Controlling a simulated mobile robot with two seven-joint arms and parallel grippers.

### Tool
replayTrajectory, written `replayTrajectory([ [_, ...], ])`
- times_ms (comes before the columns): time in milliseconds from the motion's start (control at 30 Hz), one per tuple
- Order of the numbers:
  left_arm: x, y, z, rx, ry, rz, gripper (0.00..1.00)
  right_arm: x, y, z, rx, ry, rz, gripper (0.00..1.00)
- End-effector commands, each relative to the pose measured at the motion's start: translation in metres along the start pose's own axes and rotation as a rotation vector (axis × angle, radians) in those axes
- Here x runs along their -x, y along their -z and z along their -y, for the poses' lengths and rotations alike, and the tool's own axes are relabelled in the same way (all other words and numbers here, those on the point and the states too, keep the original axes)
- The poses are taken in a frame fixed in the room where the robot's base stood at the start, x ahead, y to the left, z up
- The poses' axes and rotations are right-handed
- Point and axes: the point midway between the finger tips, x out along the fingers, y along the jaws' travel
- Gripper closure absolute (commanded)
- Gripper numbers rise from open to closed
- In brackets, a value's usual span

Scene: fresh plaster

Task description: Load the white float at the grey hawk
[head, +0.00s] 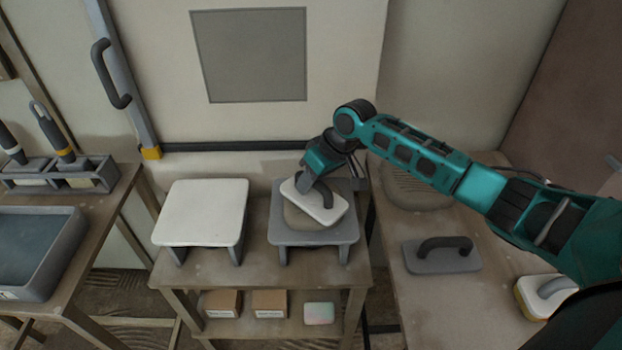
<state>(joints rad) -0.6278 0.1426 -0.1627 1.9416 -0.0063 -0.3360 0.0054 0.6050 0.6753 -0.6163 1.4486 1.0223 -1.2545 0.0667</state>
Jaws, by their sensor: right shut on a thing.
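The grey hawk (345,233) rests on the middle stand, with a beige patch that looks like plaster (297,220) on its top. My right gripper (322,188) is shut on the dark handle of the white float (328,214). The float is over the hawk's top, above the beige patch and covering part of it. I cannot tell whether its underside touches the plaster. My left gripper is not in view.
A white hawk (203,210) stands left of the grey one. A grey float (443,262) and a yellow-edged float (530,293) lie on the right bench. A water tray (72,250) is at left. A grey square (250,55) marks the wall behind.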

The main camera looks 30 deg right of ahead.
Motion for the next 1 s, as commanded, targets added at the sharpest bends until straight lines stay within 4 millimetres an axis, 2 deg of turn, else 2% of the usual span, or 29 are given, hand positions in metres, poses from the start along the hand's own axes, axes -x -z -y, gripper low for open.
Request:
replayTrajectory([
  [1000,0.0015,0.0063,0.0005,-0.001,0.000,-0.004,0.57,-0.0002,-0.0001,0.0001,0.001,0.000,0.000,0.97],
])
